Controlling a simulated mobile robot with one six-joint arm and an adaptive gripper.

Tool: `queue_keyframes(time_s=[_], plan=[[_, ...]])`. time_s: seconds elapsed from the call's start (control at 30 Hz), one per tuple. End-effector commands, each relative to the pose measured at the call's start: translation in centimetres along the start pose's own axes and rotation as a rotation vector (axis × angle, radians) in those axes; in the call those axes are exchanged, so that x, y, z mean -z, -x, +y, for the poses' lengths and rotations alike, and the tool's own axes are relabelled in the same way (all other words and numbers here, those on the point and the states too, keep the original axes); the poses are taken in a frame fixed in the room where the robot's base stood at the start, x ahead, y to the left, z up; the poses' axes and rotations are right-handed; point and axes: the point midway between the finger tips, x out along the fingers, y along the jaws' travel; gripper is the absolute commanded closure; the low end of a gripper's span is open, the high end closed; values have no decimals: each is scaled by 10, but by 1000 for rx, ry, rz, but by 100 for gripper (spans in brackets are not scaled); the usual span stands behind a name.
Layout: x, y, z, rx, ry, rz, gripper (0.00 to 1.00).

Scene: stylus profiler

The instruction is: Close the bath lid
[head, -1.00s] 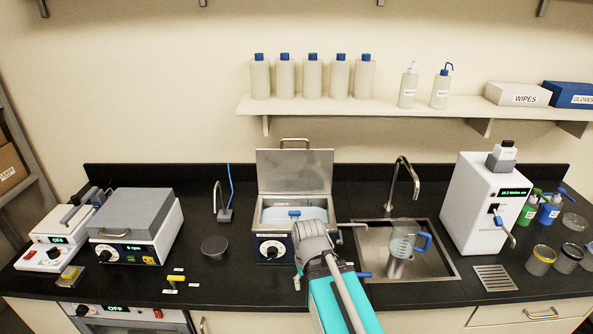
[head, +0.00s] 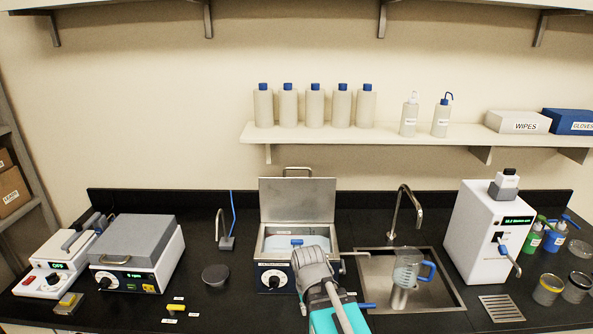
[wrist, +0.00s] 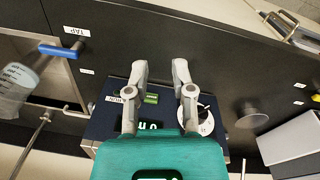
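The bath (head: 336,243) stands on the bench in the middle of the head view. Its metal lid (head: 297,202) stands open and upright behind the basin, with a handle (head: 297,169) at its upper edge. Pale blue liquid and a small blue item (head: 296,242) show in the basin. My arm covers the lower right of the bath in the head view and hides my fingers there. In the wrist view my gripper (wrist: 160,70) is open and empty, with its two fingers apart in front of the bath's dark front panel (wrist: 112,113) and its knob (wrist: 205,121). The lid is not seen there.
A sink (head: 445,290) with a tap (head: 416,205) and a blue-handled jug (head: 404,275) is right of the bath. A dark round pad (head: 215,275) and a hotplate unit (head: 140,245) are left. A shelf (head: 390,133) with bottles hangs above the lid.

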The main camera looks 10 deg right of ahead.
Motion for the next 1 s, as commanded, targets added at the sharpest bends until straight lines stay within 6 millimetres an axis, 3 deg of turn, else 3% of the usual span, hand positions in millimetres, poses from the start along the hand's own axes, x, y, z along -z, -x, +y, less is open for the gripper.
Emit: queue_keyframes(time_s=[0.27, 0.5, 0.8, 1.0], plan=[[70, 50, 24, -259, 146, 144, 69], [149, 117, 37, -567, 358, 296, 69], [241, 215, 20, -943, 663, 450, 69], [276, 258, 1, -1109, 811, 502, 69]])
